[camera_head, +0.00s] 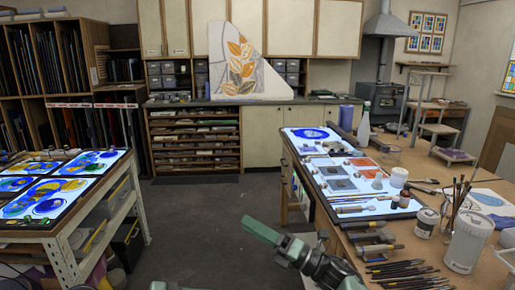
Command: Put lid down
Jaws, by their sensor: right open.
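My right gripper (266,234) is low in the middle of the view, over the floor and left of the right-hand workbench. Its green end points up and left. It is open, and no lid shows in it. On the workbench a large white tub (466,246) stands upright at the right, with a white top on it. A smaller white jar (427,223) stands just left of it. Another small white jar (399,177) stands farther back by the light panel. I cannot tell which top is the task's lid.
The workbench (415,255) holds brushes, tools and a lit panel (301,142) with glass pieces. A bottle (364,125) stands at its back. A lit table (62,226) with blue painted glass is at the left. The floor (200,225) between is clear.

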